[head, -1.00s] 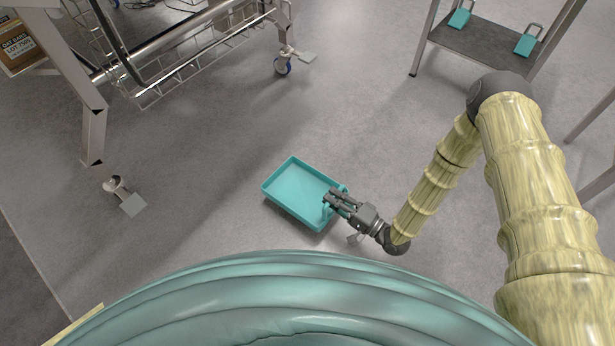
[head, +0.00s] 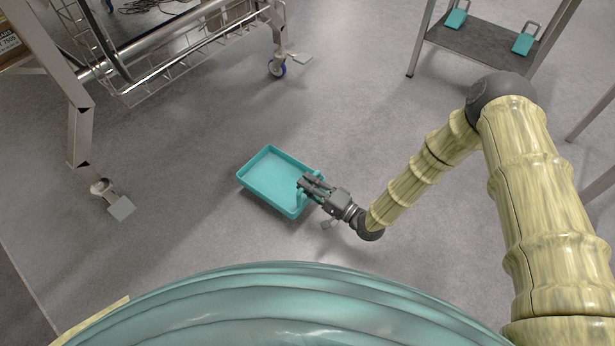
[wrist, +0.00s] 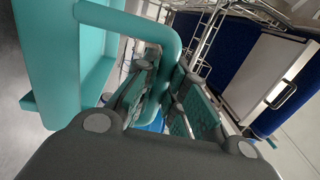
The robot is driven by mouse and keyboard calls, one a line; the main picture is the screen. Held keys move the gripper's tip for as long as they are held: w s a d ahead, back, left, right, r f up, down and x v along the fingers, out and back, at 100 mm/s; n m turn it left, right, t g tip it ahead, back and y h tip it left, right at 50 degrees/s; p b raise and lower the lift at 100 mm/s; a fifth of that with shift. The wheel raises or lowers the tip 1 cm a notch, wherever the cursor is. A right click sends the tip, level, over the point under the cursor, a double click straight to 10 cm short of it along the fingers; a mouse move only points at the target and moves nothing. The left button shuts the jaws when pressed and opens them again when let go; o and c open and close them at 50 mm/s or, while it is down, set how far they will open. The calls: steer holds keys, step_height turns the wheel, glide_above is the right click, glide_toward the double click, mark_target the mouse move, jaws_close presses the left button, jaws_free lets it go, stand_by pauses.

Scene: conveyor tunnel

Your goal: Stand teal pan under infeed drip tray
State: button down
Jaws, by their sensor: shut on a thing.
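The teal pan (head: 270,177) is a shallow, empty rectangular tray with raised walls, in the middle of the head view. My gripper (head: 309,187) is shut on the handle at the pan's right end. In the wrist view the teal handle (wrist: 158,28) passes between my gripper's fingers (wrist: 165,105), and the pan's wall (wrist: 70,60) fills the left side. The pan looks roughly level; its height above the floor is hard to tell. I cannot make out an infeed drip tray for certain.
A dark shelf (head: 480,45) at upper right bears two teal handled items (head: 456,18). The grey floor (head: 350,110) between them is clear.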

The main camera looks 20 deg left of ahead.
steer(key=shift+w+a+f+b, duration=0.3)
steer(key=shift+w+f+b, duration=0.4)
steer(key=shift+w+b, duration=0.35)
steer(key=shift+w+a+f+b, duration=0.35)
steer(key=shift+w+f+b, duration=0.4)
steer(key=shift+w, duration=0.45)
steer(key=shift+w+a+f+b, duration=0.3)
steer(key=shift+w+f+b, duration=0.35)
steer(key=shift+w+b, duration=0.4)
steer(key=shift+w, duration=0.1)
steer(key=c, duration=1.5)
jaws_free()
